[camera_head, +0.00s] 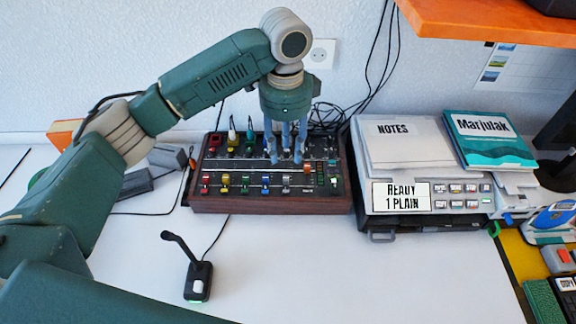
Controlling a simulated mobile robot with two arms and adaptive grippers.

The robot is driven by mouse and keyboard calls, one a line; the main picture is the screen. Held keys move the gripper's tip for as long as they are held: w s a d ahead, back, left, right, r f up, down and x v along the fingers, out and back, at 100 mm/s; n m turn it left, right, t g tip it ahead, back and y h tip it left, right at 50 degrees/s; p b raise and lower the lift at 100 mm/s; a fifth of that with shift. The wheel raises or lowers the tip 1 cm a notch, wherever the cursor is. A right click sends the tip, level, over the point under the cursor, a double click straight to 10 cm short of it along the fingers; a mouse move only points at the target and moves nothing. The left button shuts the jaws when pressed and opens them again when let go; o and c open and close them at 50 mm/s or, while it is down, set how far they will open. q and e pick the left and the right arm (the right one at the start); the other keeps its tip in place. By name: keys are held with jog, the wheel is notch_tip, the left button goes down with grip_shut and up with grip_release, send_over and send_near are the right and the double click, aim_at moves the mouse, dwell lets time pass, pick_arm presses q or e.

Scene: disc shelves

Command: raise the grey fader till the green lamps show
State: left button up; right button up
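A dark mixer panel (270,204) with wooden sides lies on the white desk. Its front row holds small coloured fader caps, among them red, yellow, green and blue ones. A pale grey cap (285,181), apparently the grey fader, sits low in this row, right of the blue one. My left gripper (285,161) points down over the panel's middle, behind the grey cap. Its blue-grey fingers are spread, with nothing visible between them. I cannot tell whether the fingertips touch the panel. Small greenish marks (333,180) show at the panel's right; whether these are lit lamps is unclear. My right gripper is out of view.
A grey machine (459,205) with a "READY 1 PLAIN" display stands close right of the mixer, carrying a notes pad (402,143) and a teal book (490,140). A small desk microphone (198,281) stands in front. Cables run behind the mixer.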

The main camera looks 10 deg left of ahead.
aim_at(286, 178)
pick_arm(q)
notch_tip(286, 178, down, 10)
jog(key=shift+s, duration=0.1)
dwell(0.4)
grip_shut()
